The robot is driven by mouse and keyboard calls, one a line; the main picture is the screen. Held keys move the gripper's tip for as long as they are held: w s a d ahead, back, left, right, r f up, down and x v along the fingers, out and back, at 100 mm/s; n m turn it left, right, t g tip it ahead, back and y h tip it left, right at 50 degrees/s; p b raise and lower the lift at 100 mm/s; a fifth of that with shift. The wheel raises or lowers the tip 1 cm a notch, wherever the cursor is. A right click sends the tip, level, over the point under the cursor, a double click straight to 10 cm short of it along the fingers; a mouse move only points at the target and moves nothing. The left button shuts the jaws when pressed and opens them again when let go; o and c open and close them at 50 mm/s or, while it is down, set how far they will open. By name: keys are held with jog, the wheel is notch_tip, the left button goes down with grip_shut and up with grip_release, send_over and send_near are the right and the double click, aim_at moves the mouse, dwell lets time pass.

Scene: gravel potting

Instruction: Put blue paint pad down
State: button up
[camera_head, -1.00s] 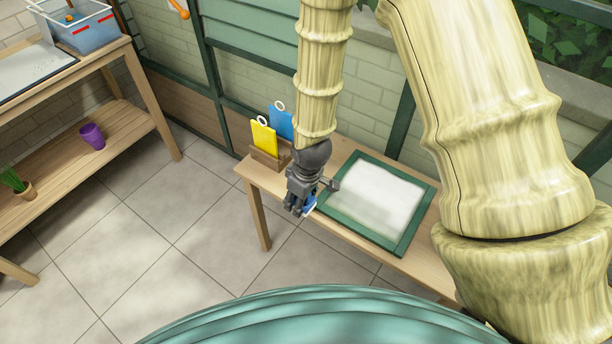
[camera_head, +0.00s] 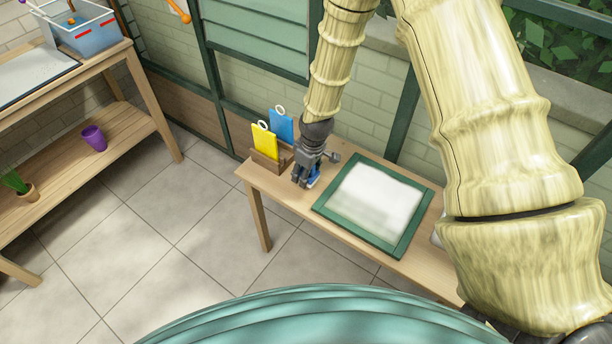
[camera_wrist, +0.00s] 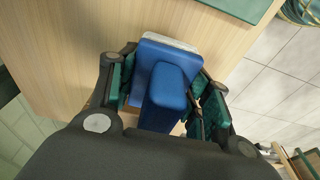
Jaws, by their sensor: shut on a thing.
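The blue paint pad (camera_wrist: 168,88) is between the fingers of my gripper (camera_wrist: 165,105) in the wrist view. It has a blue handle and a blue base with a pale edge. My gripper (camera_head: 304,183) is shut on it, over the wooden table (camera_head: 268,187), left of the green-framed white panel (camera_head: 372,200). In the head view only a small blue part of the pad (camera_head: 314,176) shows below the fingers. I cannot tell whether the pad touches the tabletop.
A wooden holder (camera_head: 268,163) with a yellow card (camera_head: 264,141) and a blue card (camera_head: 282,124) stands at the table's back left, close to my gripper. A strip of bare tabletop lies between holder and panel. A shelf bench (camera_head: 75,160) stands at far left.

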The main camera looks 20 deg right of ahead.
notch_tip(320, 180, down, 2)
jog(key=shift+f, duration=0.1)
jog(key=shift+f, duration=0.3)
dwell(0.3)
jog(key=o, duration=0.9)
jog(key=shift+o, duration=0.7)
jog(key=shift+f, duration=0.15)
jog(key=shift+r, duration=0.65)
jog(key=r, duration=0.4)
jog(key=s+r, duration=0.1)
jog(key=r, duration=0.2)
jog(key=d+r, duration=0.1)
jog(key=r, duration=0.3)
jog(key=shift+s+r+b, duration=0.15)
jog(key=shift+r+b, duration=0.15)
jog(key=shift+b, duration=0.1)
